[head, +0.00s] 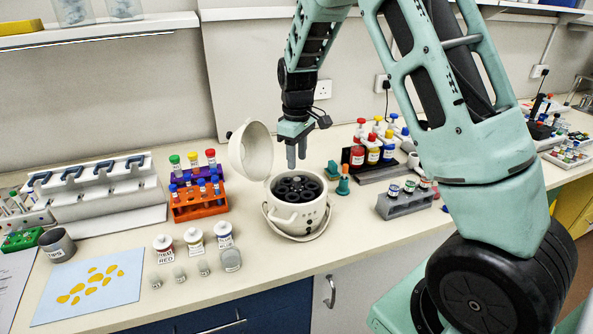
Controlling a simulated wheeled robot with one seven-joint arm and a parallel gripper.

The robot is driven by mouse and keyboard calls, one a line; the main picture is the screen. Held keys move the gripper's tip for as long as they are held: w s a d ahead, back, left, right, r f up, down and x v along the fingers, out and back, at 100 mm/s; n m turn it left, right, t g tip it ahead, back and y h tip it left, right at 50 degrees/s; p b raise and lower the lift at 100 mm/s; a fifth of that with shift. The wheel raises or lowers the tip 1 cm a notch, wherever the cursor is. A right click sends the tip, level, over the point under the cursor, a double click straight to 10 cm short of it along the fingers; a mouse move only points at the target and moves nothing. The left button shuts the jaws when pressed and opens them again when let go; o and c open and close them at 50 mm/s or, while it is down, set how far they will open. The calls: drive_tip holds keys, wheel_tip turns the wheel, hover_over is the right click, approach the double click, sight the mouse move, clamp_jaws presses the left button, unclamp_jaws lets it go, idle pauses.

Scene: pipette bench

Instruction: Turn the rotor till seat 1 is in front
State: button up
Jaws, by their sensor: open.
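The rotor (297,187) is a dark disc with several round seats, set inside a small white centrifuge (292,219) on the bench. The centrifuge's round lid (252,150) stands open at its back left. Seat numbers are too small to read, so I cannot tell which seat is in front. My gripper (296,165) points down above the rotor, with its fingertips close over the rotor's back part. It is open and holds nothing that I can see. Whether the fingertips touch the rotor is unclear.
An orange tube rack (200,203) stands left of the centrifuge, with several labelled jars (195,240) in front of it. Red, yellow and blue bottles (373,150) stand behind.

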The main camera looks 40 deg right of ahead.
sight(297, 179)
wheel_tip(297, 179, down, 6)
drive_tip(key=shift+f+p, duration=0.15)
drive_tip(key=shift+p, duration=0.45)
clamp_jaws()
